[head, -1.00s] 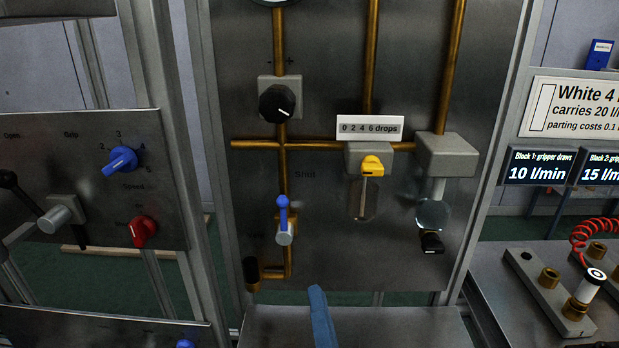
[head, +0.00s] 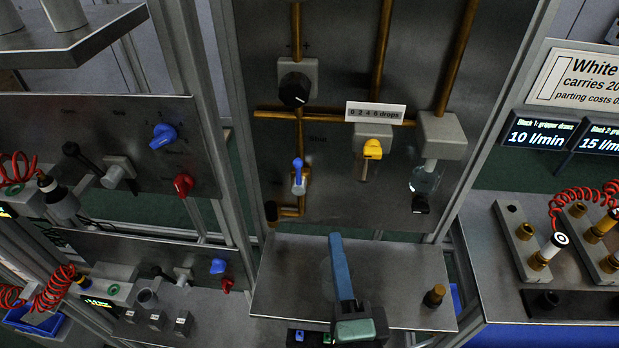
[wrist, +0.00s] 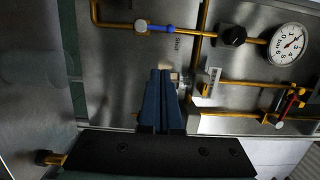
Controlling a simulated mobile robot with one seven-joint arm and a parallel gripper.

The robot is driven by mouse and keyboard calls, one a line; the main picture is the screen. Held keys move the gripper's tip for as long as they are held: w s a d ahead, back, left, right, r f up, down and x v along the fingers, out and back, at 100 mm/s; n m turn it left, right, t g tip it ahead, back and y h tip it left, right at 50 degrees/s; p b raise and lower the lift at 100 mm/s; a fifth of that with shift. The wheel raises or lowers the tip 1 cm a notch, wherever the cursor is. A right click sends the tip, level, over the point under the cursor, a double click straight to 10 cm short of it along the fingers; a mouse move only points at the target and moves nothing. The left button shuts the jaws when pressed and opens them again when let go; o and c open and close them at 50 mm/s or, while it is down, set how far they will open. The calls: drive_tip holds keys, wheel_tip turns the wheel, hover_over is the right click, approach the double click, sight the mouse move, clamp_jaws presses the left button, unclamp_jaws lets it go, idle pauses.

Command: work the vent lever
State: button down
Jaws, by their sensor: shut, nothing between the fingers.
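A small lever valve with a blue handle (head: 298,170) sits on the lower brass pipe of the middle panel. Its handle points up along the pipe, with the word "Shut" beside it. No "vent" label is readable. The handle also shows in the wrist view (wrist: 158,28), in line with the pipe. My gripper (head: 335,239) is shut and empty, its blue fingers reaching up over the metal shelf, apart from the valve and below and right of it in the head view. In the wrist view the closed fingers (wrist: 161,72) point at the panel.
A black knob (head: 294,89), a yellow knob (head: 373,149) and a glass bowl (head: 424,180) are on the same panel. A brass fitting (head: 434,295) stands on the shelf (head: 280,285). The wrist view shows a pressure gauge (wrist: 290,44). Control panels stand at left.

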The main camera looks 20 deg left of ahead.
drive_tip(key=p, duration=0.4)
approach(299, 175)
drive_tip(key=w+d, duration=0.2)
drive_tip(key=w, duration=0.3)
drive_tip(key=shift+w+a+r+p, duration=0.1)
drive_tip(key=shift+w+a+p, duration=0.15)
drive_tip(key=shift+a, duration=0.45)
drive_tip(key=shift+w+a+r+p, duration=0.1)
drive_tip(key=shift+w+a+p, duration=0.15)
drive_tip(key=shift+a, duration=0.45)
drive_tip(key=shift+w+a+p, duration=0.25)
drive_tip(key=shift+a, duration=0.45)
drive_tip(key=shift+a+r+n, duration=0.15)
drive_tip(key=shift+n, duration=0.85)
